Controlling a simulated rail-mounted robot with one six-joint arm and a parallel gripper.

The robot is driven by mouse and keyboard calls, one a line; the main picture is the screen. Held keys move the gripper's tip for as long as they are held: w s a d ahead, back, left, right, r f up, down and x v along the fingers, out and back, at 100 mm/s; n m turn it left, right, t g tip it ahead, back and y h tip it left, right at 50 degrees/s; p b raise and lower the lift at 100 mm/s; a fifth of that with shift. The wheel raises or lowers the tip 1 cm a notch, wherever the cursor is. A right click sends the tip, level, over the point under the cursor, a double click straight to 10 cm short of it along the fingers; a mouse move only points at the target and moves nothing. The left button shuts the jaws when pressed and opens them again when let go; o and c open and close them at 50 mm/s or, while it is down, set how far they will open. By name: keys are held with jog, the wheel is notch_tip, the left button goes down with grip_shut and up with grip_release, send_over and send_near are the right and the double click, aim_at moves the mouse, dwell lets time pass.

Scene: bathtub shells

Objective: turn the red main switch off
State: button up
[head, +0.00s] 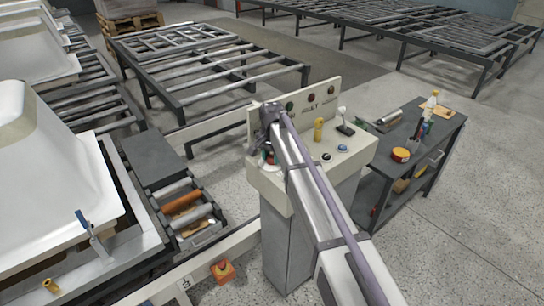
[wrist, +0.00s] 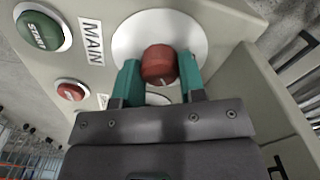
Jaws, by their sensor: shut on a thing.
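The red main switch (wrist: 158,60) is a round red knob on a pale round plate, beside a MAIN label (wrist: 91,41) on the console. My gripper (wrist: 160,74) has its two teal fingers on either side of the knob, shut on it. A small pale mark shows on the knob's near edge; I cannot tell which setting it stands at. In the head view my gripper (head: 268,148) is at the left end of the control console (head: 265,180), and my arm and wrist mostly hide the switch there.
A green START button (wrist: 43,32) and a smaller red button (wrist: 70,90) sit close to the switch. A yellow handle (head: 319,129), a blue button (head: 342,148) and a black lever (head: 345,128) stand further right on the console. A dark workbench (head: 440,142) stands to its right.

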aim_at(272, 157)
jog(key=n, duration=0.5)
jog(key=shift+n, duration=0.3)
jog(key=n, duration=0.4)
jog(key=shift+n, duration=0.4)
jog(key=o, duration=0.9)
jog(key=shift+r, duration=0.1)
notch_tip(272, 157, up, 11)
jog(key=p, duration=1.1)
